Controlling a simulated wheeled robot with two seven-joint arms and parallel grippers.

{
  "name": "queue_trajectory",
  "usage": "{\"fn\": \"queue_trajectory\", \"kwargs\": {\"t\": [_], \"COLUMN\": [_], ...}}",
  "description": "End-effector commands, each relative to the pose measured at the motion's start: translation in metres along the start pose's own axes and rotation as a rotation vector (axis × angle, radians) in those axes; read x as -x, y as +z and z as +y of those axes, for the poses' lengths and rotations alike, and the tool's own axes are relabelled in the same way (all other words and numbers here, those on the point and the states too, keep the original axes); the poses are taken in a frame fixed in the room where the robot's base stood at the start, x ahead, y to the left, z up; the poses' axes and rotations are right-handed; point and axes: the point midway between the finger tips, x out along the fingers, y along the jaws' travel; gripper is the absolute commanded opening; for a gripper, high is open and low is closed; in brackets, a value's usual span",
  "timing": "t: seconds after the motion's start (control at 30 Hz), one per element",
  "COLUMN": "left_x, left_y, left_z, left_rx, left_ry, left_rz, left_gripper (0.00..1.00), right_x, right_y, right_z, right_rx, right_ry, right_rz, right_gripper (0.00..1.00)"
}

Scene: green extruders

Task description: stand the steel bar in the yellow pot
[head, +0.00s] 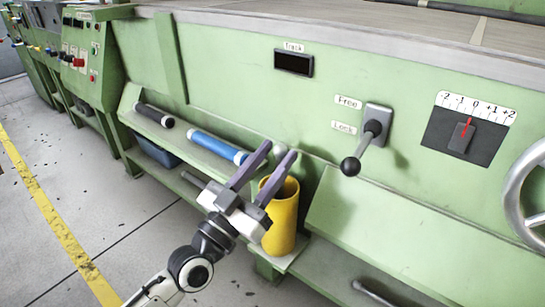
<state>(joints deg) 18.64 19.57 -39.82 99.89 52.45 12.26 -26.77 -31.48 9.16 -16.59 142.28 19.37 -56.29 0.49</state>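The yellow pot (281,228) stands upright on the green ledge. Its dark mouth is partly covered by my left gripper. Another grey bar (372,293) lies low at the bottom edge, partly cut off. I cannot tell which is the steel bar. My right gripper is not in view.
A black roll (154,115) and a blue roll (213,145) lie on the green shelf. A blue bin (157,152) sits under it. A black-knobbed lever (363,146) sticks out right of the gripper, and a handwheel (515,190) stands at the right edge.

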Motion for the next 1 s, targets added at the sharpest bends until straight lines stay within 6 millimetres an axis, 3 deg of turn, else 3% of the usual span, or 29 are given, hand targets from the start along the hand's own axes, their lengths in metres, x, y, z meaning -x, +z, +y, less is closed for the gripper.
{"fn": "queue_trajectory", "kwargs": {"t": [0.17,0.6,1.0], "left_x": [0.015,0.092,0.102], "left_y": [0.000,-0.002,-0.002], "left_z": [-0.001,0.000,0.000], "left_rx": [-0.001,-0.002,-0.001], "left_ry": [-0.001,-0.001,0.000], "left_rz": [-0.002,0.002,0.007], "left_gripper": [0.37,0.37,0.37], "right_x": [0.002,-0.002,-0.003], "right_y": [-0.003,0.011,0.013], "right_z": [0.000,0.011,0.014], "right_rx": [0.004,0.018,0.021], "right_ry": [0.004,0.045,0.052], "right_rz": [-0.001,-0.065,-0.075], "right_gripper": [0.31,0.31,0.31]}}
